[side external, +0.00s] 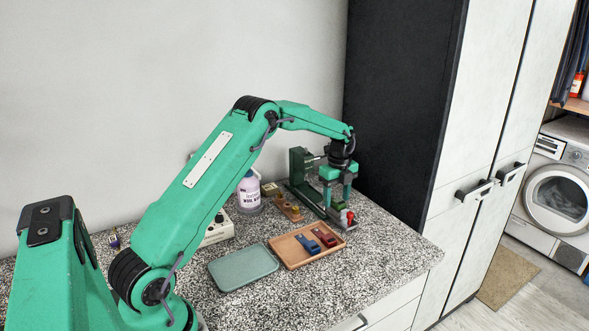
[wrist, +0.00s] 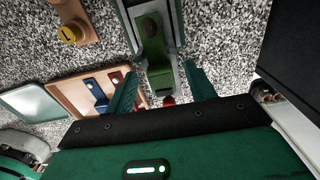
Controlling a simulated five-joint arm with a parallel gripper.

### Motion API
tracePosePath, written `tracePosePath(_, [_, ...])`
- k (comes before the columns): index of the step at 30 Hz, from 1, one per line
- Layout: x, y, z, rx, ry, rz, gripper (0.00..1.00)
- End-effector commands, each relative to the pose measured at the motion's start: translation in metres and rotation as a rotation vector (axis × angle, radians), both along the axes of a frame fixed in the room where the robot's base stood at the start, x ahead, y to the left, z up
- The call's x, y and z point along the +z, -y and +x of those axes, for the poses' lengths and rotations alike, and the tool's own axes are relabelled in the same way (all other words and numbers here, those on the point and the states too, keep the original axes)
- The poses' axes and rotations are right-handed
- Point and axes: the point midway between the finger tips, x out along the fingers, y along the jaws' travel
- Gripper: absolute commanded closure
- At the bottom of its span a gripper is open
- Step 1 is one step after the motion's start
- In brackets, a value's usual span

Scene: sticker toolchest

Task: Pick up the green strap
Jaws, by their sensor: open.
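The green strap (wrist: 153,46) lies lengthwise on a grey and green bench device, with a round button-like spot near its far end. In the side view, a green patch that seems to be the strap (side external: 338,206) shows on the device (side external: 303,175) under my gripper. My gripper (side external: 338,198) points down above it. In the wrist view, the two green fingers of my gripper (wrist: 163,86) stand apart on either side of the strap's near end. Nothing is held between them. Whether the fingers touch the strap cannot be told.
A wooden tray (side external: 288,250) with a blue strap (side external: 307,245) and a red strap (side external: 324,238) lies in front. A green tray (side external: 243,267) is left of it. A white bottle (side external: 249,192) and a wooden block with yellowish knobs (wrist: 70,33) are near. A black cabinet side (side external: 395,110) rises behind.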

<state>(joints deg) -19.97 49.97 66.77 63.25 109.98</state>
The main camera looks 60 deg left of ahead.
Motion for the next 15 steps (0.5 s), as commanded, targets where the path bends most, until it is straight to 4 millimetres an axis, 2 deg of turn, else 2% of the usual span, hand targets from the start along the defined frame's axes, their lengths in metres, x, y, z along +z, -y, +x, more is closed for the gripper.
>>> tracePosePath(10, [0.0004, 0.0001, 0.0, 0.0, 0.0, 0.0, 0.45])
tracePosePath(11, [0.0004, 0.0001, 0.0, 0.0, 0.0, 0.0, 0.49])
tracePosePath(15, [0.0005, 0.0001, 0.0, 0.0, 0.0, 0.0, 0.77])
